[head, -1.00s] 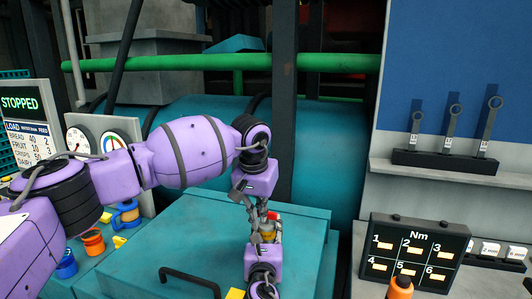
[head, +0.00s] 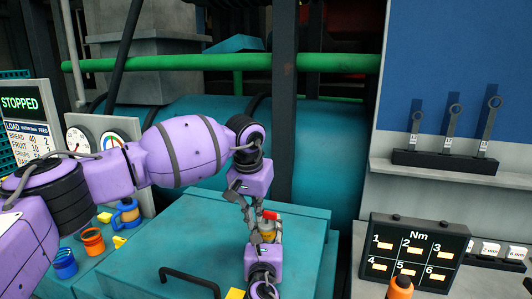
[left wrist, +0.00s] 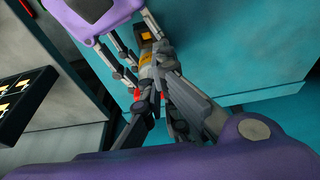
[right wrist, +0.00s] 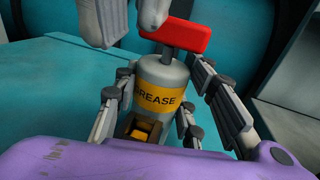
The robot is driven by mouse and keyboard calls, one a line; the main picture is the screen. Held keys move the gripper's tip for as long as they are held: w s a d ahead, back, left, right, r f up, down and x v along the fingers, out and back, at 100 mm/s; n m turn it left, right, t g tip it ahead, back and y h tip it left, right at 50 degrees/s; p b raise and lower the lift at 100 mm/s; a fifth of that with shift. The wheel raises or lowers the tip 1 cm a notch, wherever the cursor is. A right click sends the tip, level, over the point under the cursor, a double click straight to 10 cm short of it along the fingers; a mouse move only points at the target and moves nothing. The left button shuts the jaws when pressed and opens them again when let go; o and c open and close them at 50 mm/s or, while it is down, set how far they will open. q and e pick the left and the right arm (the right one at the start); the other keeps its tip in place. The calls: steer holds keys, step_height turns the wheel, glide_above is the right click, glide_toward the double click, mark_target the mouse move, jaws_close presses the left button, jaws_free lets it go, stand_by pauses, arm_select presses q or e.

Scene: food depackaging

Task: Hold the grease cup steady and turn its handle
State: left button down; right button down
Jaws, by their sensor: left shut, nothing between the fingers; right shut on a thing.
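The grease cup (right wrist: 160,95) is a grey cylinder with a yellow label, upright above the teal lid. My right gripper (head: 266,241) is shut around its body, with fingers on both sides in the right wrist view (right wrist: 158,112). The cup's red handle (right wrist: 178,36) is a crossbar on a short stem on top; it also shows in the head view (head: 271,215). My left gripper (head: 254,216) points down beside the handle, shut and empty. In the right wrist view its fingers (right wrist: 125,18) are at the handle's left end; contact is unclear. In the left wrist view, its fingers partly hide the handle.
The teal lid (head: 190,235) has a black bar handle (head: 190,275). A torque panel marked Nm (head: 415,250) stands at right, below a rack of wrenches (head: 445,162). Orange (head: 93,241) and blue (head: 65,263) cups are at left.

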mark_target(268, 214)
arm_select(q)
steer(key=w+v, duration=0.1)
steer(key=v, duration=0.4)
steer(key=shift+r, duration=0.55)
steer(key=shift+d, duration=0.15)
steer(key=shift+s+d+f, duration=0.25)
steer(key=shift+d+f, duration=0.25)
steer(key=shift+f, duration=0.5)
steer(key=shift+s+d+f, duration=0.25)
steer(key=shift+d+f, duration=0.3)
steer(key=shift+f, duration=0.45)
steer(key=shift+s+d+f, duration=0.25)
steer(key=shift+d+f, duration=0.25)
steer(key=shift+f, duration=0.5)
steer(key=shift+w, duration=0.6)
steer(key=shift+a, duration=0.6)
